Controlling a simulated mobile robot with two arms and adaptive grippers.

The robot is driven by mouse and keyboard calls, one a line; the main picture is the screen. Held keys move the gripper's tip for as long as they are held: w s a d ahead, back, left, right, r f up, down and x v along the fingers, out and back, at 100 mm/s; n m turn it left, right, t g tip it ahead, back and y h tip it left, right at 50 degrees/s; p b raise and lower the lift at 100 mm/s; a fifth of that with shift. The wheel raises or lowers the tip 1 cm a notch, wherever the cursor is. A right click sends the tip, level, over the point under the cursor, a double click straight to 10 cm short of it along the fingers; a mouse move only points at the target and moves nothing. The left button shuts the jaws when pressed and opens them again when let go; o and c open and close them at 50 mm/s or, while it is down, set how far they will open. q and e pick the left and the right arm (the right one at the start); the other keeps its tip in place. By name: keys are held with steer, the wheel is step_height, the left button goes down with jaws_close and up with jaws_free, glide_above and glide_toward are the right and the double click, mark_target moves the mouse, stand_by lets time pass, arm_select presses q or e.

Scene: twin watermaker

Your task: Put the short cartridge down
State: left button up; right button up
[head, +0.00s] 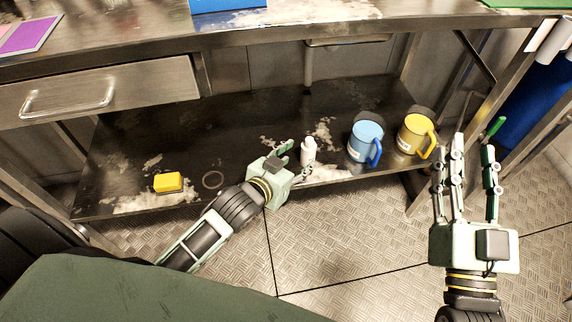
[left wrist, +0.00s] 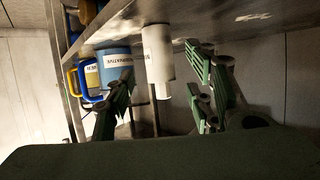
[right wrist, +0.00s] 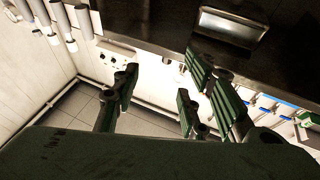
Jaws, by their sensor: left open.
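The short cartridge (head: 308,150), a small white cylinder with a narrower end, stands upright on the dark lower shelf (head: 240,150) near its front edge. My left gripper (head: 297,157) is open beside it, at its left in the head view. In the left wrist view the picture is upside down, and the white cartridge (left wrist: 158,55) shows between the spread fingers (left wrist: 165,95), its wide end against the shelf. I cannot tell whether a finger touches it. My right gripper (head: 466,150) is open and empty, right of the shelf; its spread fingers (right wrist: 160,90) show in the right wrist view.
A blue mug (head: 366,138) and a yellow mug (head: 414,134) stand right of the cartridge. The worktop (head: 150,40) with a drawer (head: 110,92) overhangs the shelf.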

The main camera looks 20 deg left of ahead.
arm_select(q)
steer(key=s+d+r+t, duration=0.2)
steer(key=s+r, duration=0.1)
steer(key=r, duration=0.6)
steer(key=s+d+r+t+h+p, duration=0.1)
steer(key=s+r, duration=0.3)
steer(key=r, duration=0.5)
steer(key=shift+d+m+t, duration=0.3)
steer(key=shift+d+t, duration=0.2)
steer(key=shift+d, duration=0.2)
arm_select(e)
step_height(320, 180, down, 8)
steer(key=g+h, duration=0.1)
steer(key=g, duration=0.3)
steer(key=shift+w+d+r, duration=0.2)
steer(key=shift+w+d, duration=0.2)
arm_select(q)
steer(key=shift+s, duration=0.1)
steer(key=shift+c, duration=0.3)
arm_select(e)
steer(key=shift+c, duration=0.4)
